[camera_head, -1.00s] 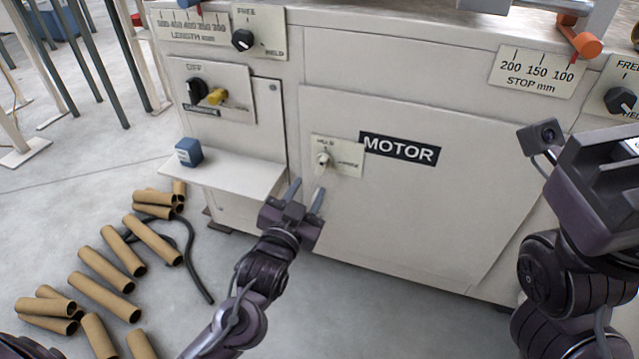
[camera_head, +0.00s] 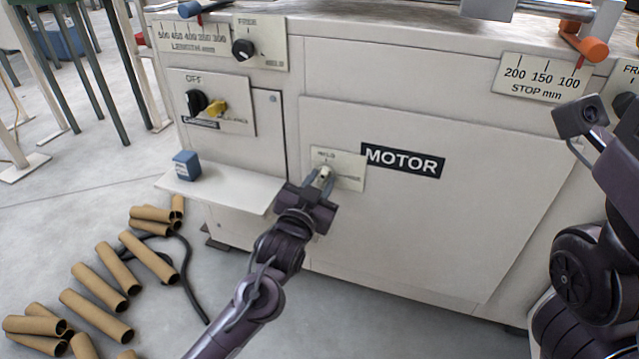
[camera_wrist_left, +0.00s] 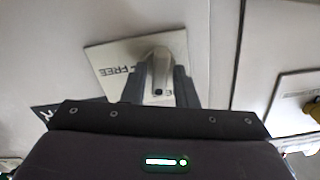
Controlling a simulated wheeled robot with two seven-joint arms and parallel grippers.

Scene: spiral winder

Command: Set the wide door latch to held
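The door latch (camera_head: 324,174) is a small pale lever on a cream plate (camera_head: 350,176) on the wide door (camera_head: 420,220), left of the MOTOR label. My left gripper (camera_head: 319,181) is at the latch, with its fingers apart on either side. In the left wrist view the grey latch lever (camera_wrist_left: 160,68) stands between the two fingertips (camera_wrist_left: 160,84) of my left gripper, close to both; firm contact cannot be made out. The plate shows FREE at one side; its other word is partly hidden. My right wrist shows at the right edge, with its fingers out of view.
A shelf (camera_head: 225,193) with a blue block (camera_head: 187,165) juts out left of the door. Cardboard tubes (camera_head: 95,305) and a black cable (camera_head: 190,290) lie on the floor at left. A yellow knob (camera_head: 216,108) is on the upper left panel.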

